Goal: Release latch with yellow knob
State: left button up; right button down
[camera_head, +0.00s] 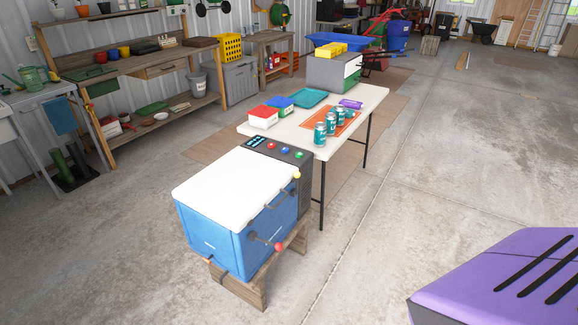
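A blue machine (222,246) with a white lid (238,186) stands on a low wooden stand in the middle of the view. The lid lies down flat over the body. A yellow knob (297,176) sits at the end of a dark latch lever (282,191) on the machine's right side, by the far corner. A second lever with a red knob (279,246) sits lower on the same side. Neither of my grippers is in view. Whether the latch is engaged is too small to tell.
A grey panel (267,149) with coloured buttons is at the machine's back. Behind it, a white folding table (372,96) holds several cans (320,136), a teal tray (309,97) and boxes. A wooden workbench (135,66) lines the left wall. Open concrete floor (440,170) lies to the right.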

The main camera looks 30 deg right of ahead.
aim_at(296, 175)
jog(key=z, duration=1.1)
